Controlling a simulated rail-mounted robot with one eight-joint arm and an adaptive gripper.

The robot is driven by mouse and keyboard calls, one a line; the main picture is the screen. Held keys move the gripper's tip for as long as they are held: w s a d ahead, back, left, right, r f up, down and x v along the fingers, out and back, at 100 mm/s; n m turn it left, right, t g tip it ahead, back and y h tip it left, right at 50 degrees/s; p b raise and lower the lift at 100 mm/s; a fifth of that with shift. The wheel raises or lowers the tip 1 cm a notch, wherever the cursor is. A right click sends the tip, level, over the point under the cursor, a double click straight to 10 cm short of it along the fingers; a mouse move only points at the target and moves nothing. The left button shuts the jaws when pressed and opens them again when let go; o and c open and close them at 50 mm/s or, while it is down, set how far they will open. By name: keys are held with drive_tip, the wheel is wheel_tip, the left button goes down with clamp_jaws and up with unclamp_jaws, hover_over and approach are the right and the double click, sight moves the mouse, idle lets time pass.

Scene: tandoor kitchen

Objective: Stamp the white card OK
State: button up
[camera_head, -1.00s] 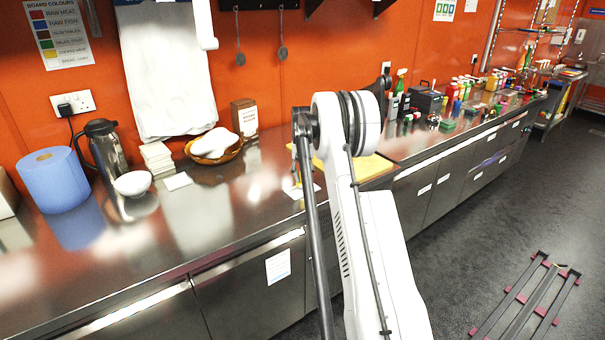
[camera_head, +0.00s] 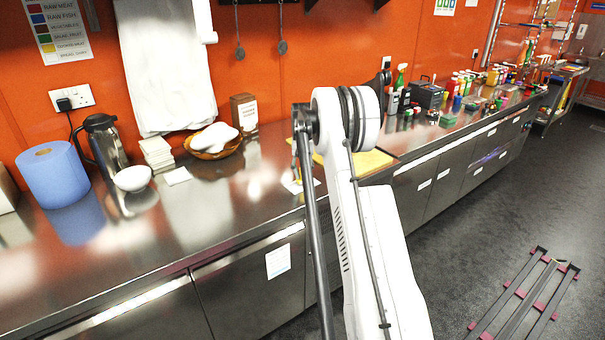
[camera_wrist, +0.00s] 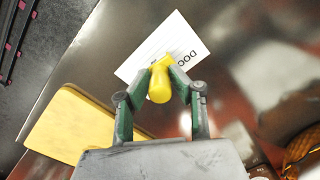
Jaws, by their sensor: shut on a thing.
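In the wrist view my gripper (camera_wrist: 165,66) is shut on a yellow handle (camera_wrist: 160,88), seen nearly end-on. Its lower end is hidden, so I cannot tell what is on its underside. A white card (camera_wrist: 150,50) with printed lines and letters reading "DOC" lies on the steel counter beyond the fingertips. The fingers and handle cover part of it. I cannot tell whether the handle touches the card. In the head view a white card edge (camera_head: 291,186) shows on the counter beside my arm, which hides the gripper.
A yellow board (camera_head: 368,163) lies close to the card and also shows in the wrist view (camera_wrist: 75,125). A basket (camera_head: 214,153), a small box (camera_head: 244,112) and a white bowl (camera_head: 132,179) stand further back. The counter's front left is clear.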

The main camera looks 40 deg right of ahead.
drive_tip(key=shift+f+b, duration=0.35)
drive_tip(key=shift+f, duration=0.15)
idle(0.4)
drive_tip(key=shift+r, duration=0.1)
idle(0.5)
drive_tip(key=shift+r+p, duration=1.05)
drive_tip(key=shift+r, duration=2.4)
